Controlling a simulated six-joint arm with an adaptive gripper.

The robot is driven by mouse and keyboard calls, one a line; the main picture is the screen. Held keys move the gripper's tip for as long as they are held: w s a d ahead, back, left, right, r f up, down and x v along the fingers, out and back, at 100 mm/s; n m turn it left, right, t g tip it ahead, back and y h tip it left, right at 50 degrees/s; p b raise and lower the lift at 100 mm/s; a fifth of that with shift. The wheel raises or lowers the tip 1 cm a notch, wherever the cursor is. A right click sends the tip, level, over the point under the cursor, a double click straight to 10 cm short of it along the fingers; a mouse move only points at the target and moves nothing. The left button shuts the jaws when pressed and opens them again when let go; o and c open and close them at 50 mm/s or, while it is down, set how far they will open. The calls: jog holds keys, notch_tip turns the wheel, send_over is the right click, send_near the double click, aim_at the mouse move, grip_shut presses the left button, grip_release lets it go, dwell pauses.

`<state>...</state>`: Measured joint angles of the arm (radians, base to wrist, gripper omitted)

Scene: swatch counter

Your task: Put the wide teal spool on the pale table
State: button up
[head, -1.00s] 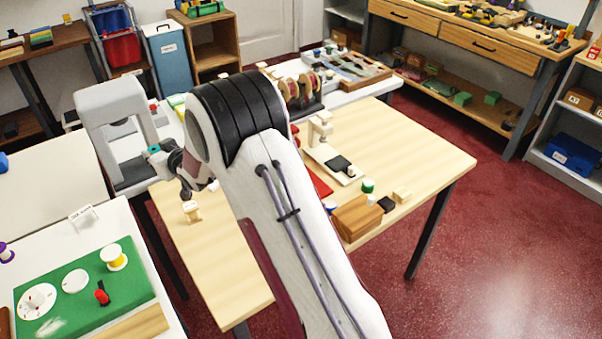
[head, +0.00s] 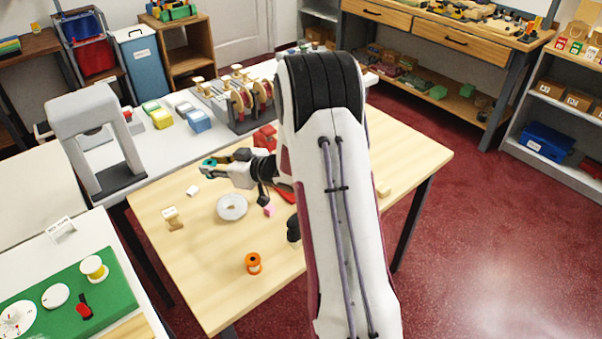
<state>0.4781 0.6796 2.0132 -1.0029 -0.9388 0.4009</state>
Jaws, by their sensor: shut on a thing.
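My gripper (head: 208,167) is shut on a small teal thing (head: 208,162), which looks like the teal spool; its width and shape are hard to make out at this size. The gripper points left and holds it above the back left part of the pale wooden table (head: 185,265), as far as this one view shows. The spool appears clear of the tabletop, though its exact height cannot be told. My arm hides the middle of that table.
A grey arch (head: 85,125) stands on a white table behind left.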

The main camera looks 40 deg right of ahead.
jog(key=s+a+f+n+g+y, duration=0.1)
jog(key=s+a+n+g+y, duration=0.2)
jog(key=s+a, duration=0.9)
jog(key=shift+s+f+n+y, duration=0.15)
jog(key=shift+s+n+y, duration=0.3)
jog(key=shift+n+y, duration=0.65)
jog(key=shift+d, duration=0.1)
send_over(209, 254)
jog(key=shift+s+f, duration=0.1)
jog(key=shift+f, duration=2.85)
jog(key=shift+f, duration=2.05)
jog(key=shift+f, duration=0.15)
